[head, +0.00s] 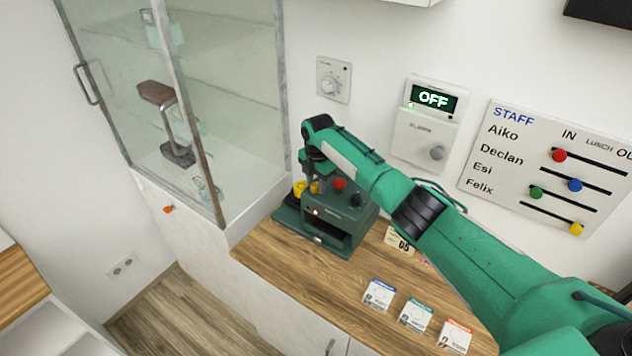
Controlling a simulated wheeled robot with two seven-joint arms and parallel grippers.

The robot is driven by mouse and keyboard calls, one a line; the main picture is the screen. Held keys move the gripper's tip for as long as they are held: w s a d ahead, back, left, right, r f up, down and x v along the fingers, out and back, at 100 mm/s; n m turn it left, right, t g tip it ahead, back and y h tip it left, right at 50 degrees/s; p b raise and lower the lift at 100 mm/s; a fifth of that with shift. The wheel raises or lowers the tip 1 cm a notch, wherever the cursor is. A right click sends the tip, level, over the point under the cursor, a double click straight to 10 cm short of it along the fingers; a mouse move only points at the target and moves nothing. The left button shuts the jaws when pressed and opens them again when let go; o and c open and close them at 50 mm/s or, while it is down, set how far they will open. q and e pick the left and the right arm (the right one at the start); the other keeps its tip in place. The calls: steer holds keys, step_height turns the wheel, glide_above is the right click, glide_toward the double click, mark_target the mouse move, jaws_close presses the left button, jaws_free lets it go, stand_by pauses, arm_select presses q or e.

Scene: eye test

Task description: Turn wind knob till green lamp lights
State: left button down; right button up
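A dark green device (343,226) stands at the back left of the wooden counter. Its top carries a red knob (340,184), a black knob (356,200) and yellow parts (299,189). A small lamp (316,212) on its front glows reddish; I see no green light on the device. Which knob is the wind knob I cannot tell. My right gripper (312,183) points down over the left part of the device, close to the yellow parts. Its fingers are small and partly hidden, so I cannot tell whether they touch or grip anything. My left gripper is out of view.
A glass cabinet (240,120) stands left of the device. Several cards (379,294) lie on the counter (290,275) in front. The wall holds a dial (334,80), an OFF display panel (433,98) and a staff board (500,190). My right arm spans the counter.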

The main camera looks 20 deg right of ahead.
steer(key=c, duration=0.6)
steer(key=shift+m, duration=0.3)
